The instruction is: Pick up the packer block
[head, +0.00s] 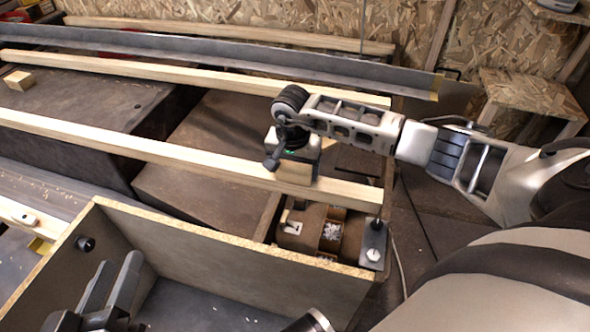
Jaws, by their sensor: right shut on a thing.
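A small pale wooden packer block (295,172) is in my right gripper (294,160), right above or against the near long wooden batten; I cannot tell whether it touches. The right gripper is shut on it, and its body hides the block's upper part. A second, similar small wooden block (18,80) lies at the far left on a dark surface. My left gripper (112,283) is low in the picture, over the inside of the large box, with its two fingers apart and nothing seen between them.
Long battens (130,146) and a grey metal rail (200,47) run across the workspace. An open plywood-edged box (240,243) fills the front. A small compartmented tray (305,238) sits below my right gripper. A chipboard wall (300,18) closes the back.

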